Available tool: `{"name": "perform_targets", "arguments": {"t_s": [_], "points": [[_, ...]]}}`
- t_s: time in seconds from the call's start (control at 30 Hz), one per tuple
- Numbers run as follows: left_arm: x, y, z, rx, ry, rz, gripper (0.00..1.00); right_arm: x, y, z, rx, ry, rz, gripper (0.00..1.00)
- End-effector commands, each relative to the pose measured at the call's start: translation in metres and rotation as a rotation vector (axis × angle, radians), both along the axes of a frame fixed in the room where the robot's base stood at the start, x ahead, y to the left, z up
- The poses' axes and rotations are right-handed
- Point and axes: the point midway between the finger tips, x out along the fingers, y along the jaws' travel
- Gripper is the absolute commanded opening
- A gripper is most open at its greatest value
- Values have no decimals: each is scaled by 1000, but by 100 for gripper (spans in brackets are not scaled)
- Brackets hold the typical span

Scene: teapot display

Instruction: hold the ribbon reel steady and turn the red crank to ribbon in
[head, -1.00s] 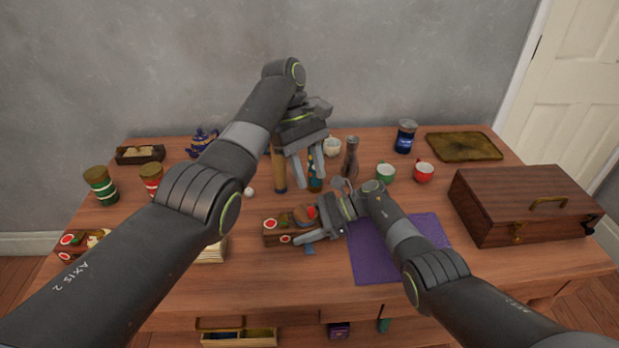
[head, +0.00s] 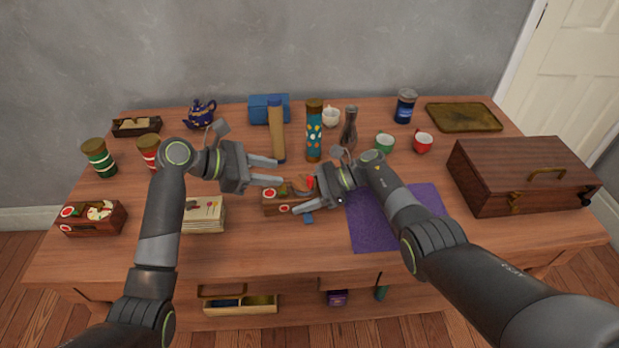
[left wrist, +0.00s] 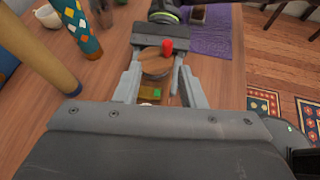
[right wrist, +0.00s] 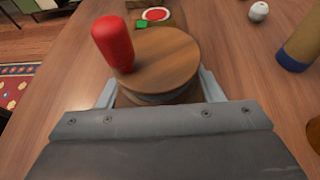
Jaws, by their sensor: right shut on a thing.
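The ribbon reel is a round wooden drum with a wooden top, clearest in the right wrist view (right wrist: 165,58). Its red crank knob (right wrist: 113,43) stands upright near the top's edge. My right gripper (head: 302,199) is shut on the reel, one finger on each side. My left gripper (head: 280,173) is open and empty, just left of the reel and pointing right towards it. In the left wrist view the reel (left wrist: 155,66) and red knob (left wrist: 167,47) show between the open fingers. I cannot make out the ribbon for certain; a small blue piece (head: 307,218) lies below my right gripper.
A small wooden box (head: 272,207) with red round labels sits beside the reel. Behind stand a tan cylinder (head: 277,130) and a patterned teal cylinder (head: 314,140). A purple cloth (head: 375,232) lies right, cards (head: 205,212) left. The table front is clear.

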Motion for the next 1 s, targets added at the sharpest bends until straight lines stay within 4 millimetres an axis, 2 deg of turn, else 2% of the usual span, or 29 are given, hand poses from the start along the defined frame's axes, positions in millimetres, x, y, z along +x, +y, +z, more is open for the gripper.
{"name": "perform_targets", "arguments": {"t_s": [0.2, 0.37, 0.8, 1.0], "points": [[-18, 13, 3, -92, 46, 78, 37, 0, 0, 0, 1, 0, 1, 26], [-19, 7, 1, -109, 55, 88, 37, 0, 0, 0, 1, 0, 1, 26], [3, -67, -31, -106, 56, 85, 37, 0, 0, 0, 1, 0, 0, 26], [10, -86, -40, -104, 53, 86, 37, 0, 0, 0, 0, 0, 0, 26]]}}
